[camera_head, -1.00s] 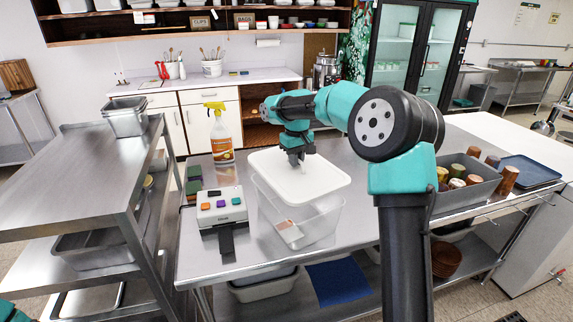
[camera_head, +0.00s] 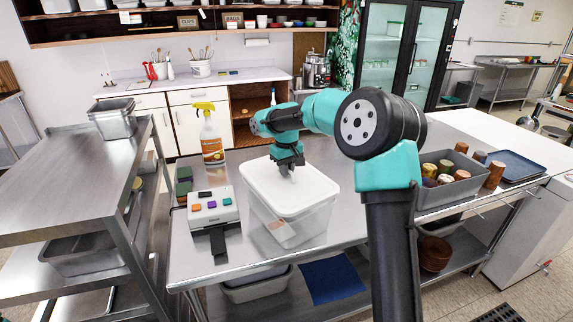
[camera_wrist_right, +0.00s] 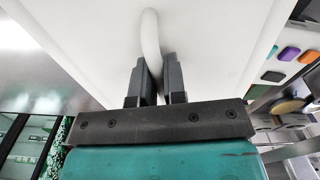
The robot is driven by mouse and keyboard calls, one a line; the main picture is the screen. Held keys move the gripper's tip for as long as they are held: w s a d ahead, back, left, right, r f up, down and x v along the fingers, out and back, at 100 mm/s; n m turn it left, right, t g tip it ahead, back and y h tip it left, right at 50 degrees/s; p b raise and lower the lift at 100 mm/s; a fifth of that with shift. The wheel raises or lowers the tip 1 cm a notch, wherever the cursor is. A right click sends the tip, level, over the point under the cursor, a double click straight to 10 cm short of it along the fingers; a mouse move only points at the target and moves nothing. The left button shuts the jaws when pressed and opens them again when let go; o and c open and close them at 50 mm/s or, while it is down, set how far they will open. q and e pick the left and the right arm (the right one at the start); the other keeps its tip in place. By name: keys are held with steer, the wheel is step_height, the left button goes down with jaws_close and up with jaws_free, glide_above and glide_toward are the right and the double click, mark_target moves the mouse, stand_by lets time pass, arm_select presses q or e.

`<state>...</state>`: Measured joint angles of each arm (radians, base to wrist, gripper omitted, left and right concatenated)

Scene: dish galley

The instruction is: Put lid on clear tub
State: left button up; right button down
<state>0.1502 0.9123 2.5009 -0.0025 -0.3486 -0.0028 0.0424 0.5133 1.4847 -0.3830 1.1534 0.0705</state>
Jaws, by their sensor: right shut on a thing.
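The white lid (camera_head: 312,192) lies over the top of the clear tub (camera_head: 305,226) on the steel table in the head view. Its edges line up closely with the tub's rim; I cannot tell if it is pressed down fully. My right gripper (camera_head: 291,172) is above the lid, shut on its handle. In the right wrist view the gripper (camera_wrist_right: 157,88) has its two fingers around the white curved handle (camera_wrist_right: 151,42), with the lid (camera_wrist_right: 85,40) filling the view behind. A small pale label shows inside the tub. My left gripper is not in view.
A label device with coloured buttons (camera_head: 213,207) stands just left of the tub, and a spray bottle (camera_head: 210,135) behind it. A grey bin of cups (camera_head: 447,190) and a blue tray (camera_head: 516,166) are to the right. A steel cart (camera_head: 75,170) stands at the left.

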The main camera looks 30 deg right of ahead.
steer(key=shift+f, duration=1.15)
steer(key=shift+f, duration=0.8)
stand_by(2.1)
steer(key=c, duration=1.1)
jaws_free()
steer(key=shift+r, duration=3.5)
jaws_close()
